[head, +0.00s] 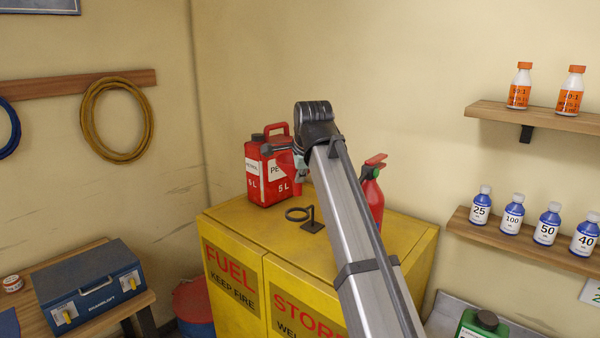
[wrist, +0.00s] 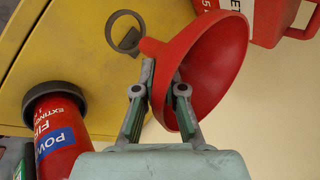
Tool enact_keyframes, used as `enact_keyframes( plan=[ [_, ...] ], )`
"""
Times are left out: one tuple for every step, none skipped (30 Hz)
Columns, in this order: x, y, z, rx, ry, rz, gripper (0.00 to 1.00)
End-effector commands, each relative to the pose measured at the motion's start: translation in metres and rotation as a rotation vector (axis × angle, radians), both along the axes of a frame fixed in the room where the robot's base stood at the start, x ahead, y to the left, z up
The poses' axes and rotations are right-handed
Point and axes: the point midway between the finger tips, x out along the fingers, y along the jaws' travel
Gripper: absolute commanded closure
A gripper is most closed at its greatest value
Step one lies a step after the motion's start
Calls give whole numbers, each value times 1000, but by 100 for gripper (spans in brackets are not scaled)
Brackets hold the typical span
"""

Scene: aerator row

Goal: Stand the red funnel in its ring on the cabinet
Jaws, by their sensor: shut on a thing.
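The red funnel (wrist: 208,75) is held between the fingers of my gripper (wrist: 163,80) in the wrist view. Its wide mouth faces right and its narrow spout points up-left, next to the ring in that picture. The dark ring (wrist: 109,30) shows empty over the yellow cabinet (wrist: 60,55). In the head view the ring (head: 297,220) stands on a small stand on the cabinet top (head: 245,222). My gripper (head: 300,168) is above and behind it there, mostly hidden by my arm.
A red petrol can (head: 262,185) stands at the back left of the cabinet top. A red fire extinguisher (head: 373,195) stands on the right, partly behind my arm. Cabinet top around the ring is clear. Shelves with bottles (head: 512,213) are on the right wall.

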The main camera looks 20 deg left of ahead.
Motion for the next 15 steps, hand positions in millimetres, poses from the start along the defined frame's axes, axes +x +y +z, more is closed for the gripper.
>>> enact_keyframes(
  plan=[
    [0,0,-5,0,0,0,100],
    [0,0,-8,0,0,0,100],
    [0,0,-11,0,0,0,100],
    [0,0,-13,0,0,0,100],
    [0,0,-16,0,0,0,100],
    [-1,0,-19,0,0,0,100],
    [-1,-1,-21,0,0,0,100],
    [-1,0,-24,0,0,0,100],
    [0,-1,-28,0,0,0,100],
    [-1,-1,-30,0,0,0,100],
    [-1,-1,-32,0,0,0,100],
    [-1,-1,-35,0,0,0,100],
    [0,-1,-37,0,0,0,100],
    [0,-1,-39,-1,1,0,100],
    [0,-1,-41,-1,1,0,100]
  ],
)
